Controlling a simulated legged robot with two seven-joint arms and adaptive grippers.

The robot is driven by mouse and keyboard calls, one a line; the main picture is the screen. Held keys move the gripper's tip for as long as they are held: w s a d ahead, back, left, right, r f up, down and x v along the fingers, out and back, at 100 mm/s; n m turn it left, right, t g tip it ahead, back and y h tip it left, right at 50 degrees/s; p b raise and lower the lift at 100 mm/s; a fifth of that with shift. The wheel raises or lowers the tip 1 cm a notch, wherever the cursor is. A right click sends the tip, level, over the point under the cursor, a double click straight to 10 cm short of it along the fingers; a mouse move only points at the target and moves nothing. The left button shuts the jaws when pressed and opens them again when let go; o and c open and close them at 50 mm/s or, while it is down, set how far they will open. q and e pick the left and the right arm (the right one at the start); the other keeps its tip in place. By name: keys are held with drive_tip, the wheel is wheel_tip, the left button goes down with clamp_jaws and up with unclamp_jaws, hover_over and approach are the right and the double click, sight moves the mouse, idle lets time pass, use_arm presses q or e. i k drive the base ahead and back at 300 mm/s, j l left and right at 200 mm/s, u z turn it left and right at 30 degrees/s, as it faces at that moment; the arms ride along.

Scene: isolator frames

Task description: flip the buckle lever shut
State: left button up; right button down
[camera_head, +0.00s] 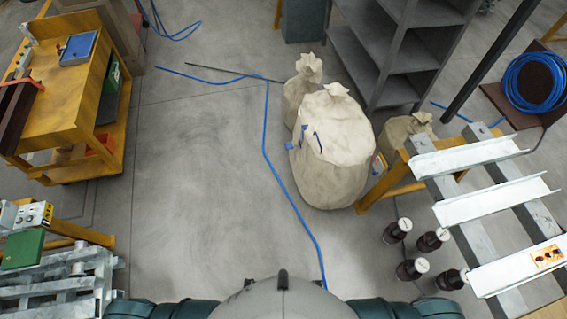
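I cannot make out a buckle or its lever anywhere in the head view. White channel-shaped rails (495,206) lie across grey beams (478,232) at the right; the lowest rail carries an orange label (547,254). No lever can be told on them at this size. Neither of my grippers is in view; only my own body and teal upper arms show at the bottom edge.
Several dark bottles with white caps (428,240) stand on the floor left of the beams. Large beige sacks (333,150) stand mid-floor near a grey shelf (412,50). A blue hose (279,183) crosses the floor. A yellow cart (62,115) stands left. The centre-left floor is clear.

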sight(288, 146)
drive_tip(key=j+z, duration=0.15)
drive_tip(key=i+j+z, duration=0.4)
drive_tip(key=i+j, duration=0.65)
drive_tip(key=k+j+u, duration=0.15)
drive_tip(key=j+u, duration=0.2)
